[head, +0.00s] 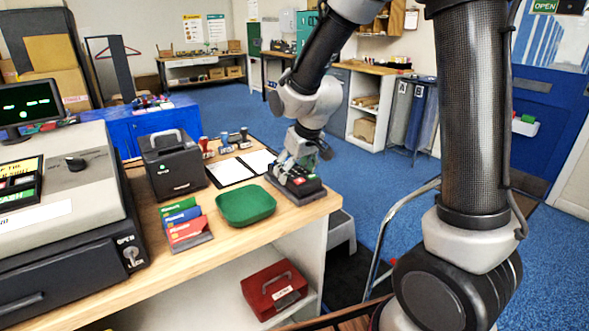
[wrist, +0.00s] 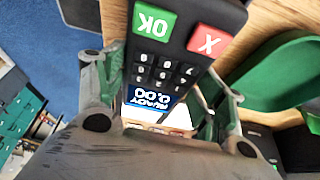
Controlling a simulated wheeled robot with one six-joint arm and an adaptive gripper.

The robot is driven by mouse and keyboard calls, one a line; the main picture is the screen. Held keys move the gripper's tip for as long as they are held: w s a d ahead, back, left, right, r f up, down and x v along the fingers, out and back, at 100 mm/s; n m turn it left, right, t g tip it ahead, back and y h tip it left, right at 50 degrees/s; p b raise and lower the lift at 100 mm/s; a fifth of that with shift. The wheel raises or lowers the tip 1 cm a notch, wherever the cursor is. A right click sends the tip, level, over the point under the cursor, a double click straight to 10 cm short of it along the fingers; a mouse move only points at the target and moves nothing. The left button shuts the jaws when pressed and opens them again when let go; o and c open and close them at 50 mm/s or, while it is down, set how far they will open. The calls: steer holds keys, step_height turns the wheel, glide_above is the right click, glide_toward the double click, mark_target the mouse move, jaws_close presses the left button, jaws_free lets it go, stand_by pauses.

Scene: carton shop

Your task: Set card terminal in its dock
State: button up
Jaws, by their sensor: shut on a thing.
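The card terminal (head: 303,185) is dark with a green OK key, a red X key and a lit screen reading "READY 0.00". It fills the middle of the wrist view (wrist: 170,50). My gripper (head: 297,163) is shut on it from above, with one finger on each side in the wrist view (wrist: 160,85). The terminal is at the dock (head: 296,198), a dark low base near the counter's right end. I cannot tell whether the terminal is fully seated in it. Its far side is partly hidden by my gripper.
A green bowl (head: 246,205) stands left of the dock. A clipboard (head: 240,168), several stamps (head: 224,143), a card rack (head: 186,228) and a black printer (head: 173,163) share the counter (head: 262,239). A red cash box (head: 273,288) is on the shelf below.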

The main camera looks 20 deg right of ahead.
steer(key=o, duration=1)
steer(key=shift+c, duration=0.2)
steer(key=v, duration=1.2)
